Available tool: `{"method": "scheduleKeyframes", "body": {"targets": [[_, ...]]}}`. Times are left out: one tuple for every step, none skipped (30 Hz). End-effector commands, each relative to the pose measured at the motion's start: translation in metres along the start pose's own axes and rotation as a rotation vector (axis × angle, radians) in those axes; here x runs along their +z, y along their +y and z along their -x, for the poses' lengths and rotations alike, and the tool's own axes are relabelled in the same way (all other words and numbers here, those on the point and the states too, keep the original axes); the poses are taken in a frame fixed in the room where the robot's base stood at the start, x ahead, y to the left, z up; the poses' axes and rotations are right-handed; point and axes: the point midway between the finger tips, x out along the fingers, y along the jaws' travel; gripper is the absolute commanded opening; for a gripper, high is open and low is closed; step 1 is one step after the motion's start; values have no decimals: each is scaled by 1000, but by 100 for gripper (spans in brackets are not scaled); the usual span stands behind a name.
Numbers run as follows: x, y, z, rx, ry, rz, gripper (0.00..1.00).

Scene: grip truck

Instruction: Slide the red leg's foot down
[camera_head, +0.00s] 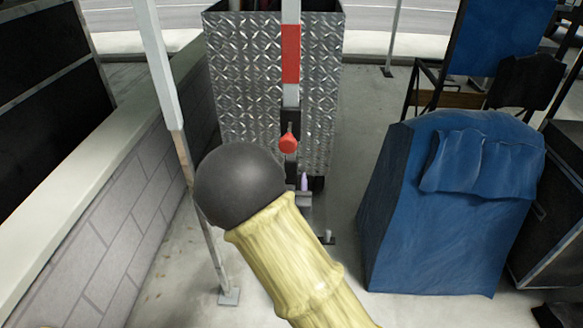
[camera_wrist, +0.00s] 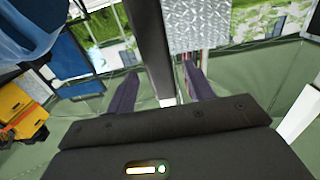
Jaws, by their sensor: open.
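The red leg (camera_head: 291,97) is a light upright pole with a red band, in front of the diamond-plate box in the head view. A dark clamp with a red knob (camera_head: 288,142) sits on it below the band. The leg's lower part and foot are largely hidden behind my arm. My gripper (camera_wrist: 160,72) is open, with purple fingers apart in the wrist view. A dark pole (camera_wrist: 150,40) with a lighter lower piece lines up with the gap between them. I cannot tell whether it is between the fingers or beyond them. One purple finger shows below the knob in the head view.
The diamond-plate box (camera_head: 240,85) stands behind the leg. A thin pole (camera_head: 185,150) with a flat foot stands at left, beside a block wall (camera_head: 125,215). A blue covered object (camera_head: 440,230) stands at right. Some floor is clear between them.

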Motion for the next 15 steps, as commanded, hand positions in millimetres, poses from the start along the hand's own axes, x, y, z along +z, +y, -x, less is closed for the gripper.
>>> {"method": "scheduleKeyframes", "body": {"targets": [[0,0,-10,2,1,0,53],[0,0,-15,1,1,0,53],[0,0,-22,1,2,-1,53],[0,0,-27,1,1,0,53],[0,1,-32,2,3,0,53],[1,1,-38,2,1,0,53],[1,0,-42,0,1,0,53],[1,0,-46,0,1,0,53],[0,0,-50,0,1,0,53],[0,0,-52,0,0,0,53],[0,0,-54,0,0,0,53],[0,0,-56,0,0,0,53],[0,1,-57,1,0,0,53],[0,1,-58,2,0,0,53],[0,2,-58,2,0,0,53]]}}
